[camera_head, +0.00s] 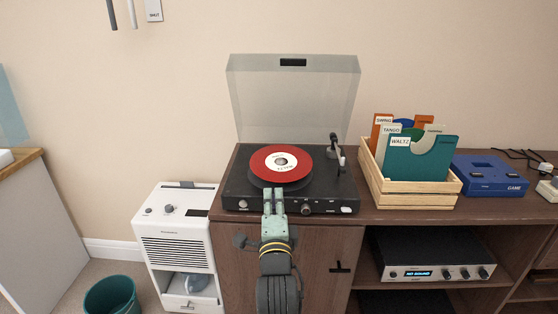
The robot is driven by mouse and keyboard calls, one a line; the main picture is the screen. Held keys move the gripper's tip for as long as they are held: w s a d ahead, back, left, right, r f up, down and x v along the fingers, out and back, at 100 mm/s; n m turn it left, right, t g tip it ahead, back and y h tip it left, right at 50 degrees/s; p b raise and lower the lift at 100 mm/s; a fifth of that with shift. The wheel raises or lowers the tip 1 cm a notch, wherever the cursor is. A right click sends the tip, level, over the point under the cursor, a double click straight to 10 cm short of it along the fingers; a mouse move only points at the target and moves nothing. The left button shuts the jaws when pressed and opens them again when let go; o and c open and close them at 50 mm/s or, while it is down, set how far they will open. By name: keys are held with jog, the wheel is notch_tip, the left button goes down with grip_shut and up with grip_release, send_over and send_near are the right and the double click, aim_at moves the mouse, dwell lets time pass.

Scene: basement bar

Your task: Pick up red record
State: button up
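The red record (262,164) has a white centre label and lies flat on the black platter of the turntable (232,196). The turntable sits on a brown wooden cabinet, and its clear lid (293,95) is raised. My gripper (273,191) is at the turntable's near edge, just in front of the record in the picture. Its two greenish fingers look close together, with a thin gap between them. I cannot tell whether they are open or shut, or whether they touch the record's edge.
The tonearm (337,160) stands to the right of the record. A wooden crate (418,192) of record sleeves and a blue game console (488,178) stand further right on the cabinet. A white appliance (178,250) and a teal bin (111,297) are at lower left.

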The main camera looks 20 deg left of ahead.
jog(key=p, duration=0.2)
send_near(262, 163)
jog(key=shift+w+d+r, duration=0.1)
jog(key=shift+w+d, duration=0.2)
jog(key=shift+w, duration=0.3)
jog(key=shift+w+d+r, duration=0.1)
jog(key=shift+w+d, duration=0.15)
jog(key=shift+w, duration=0.35)
jog(key=shift+w+a+f, duration=0.1)
jog(key=shift+w, duration=0.2)
jog(key=shift+c, duration=0.2)
grip_shut()
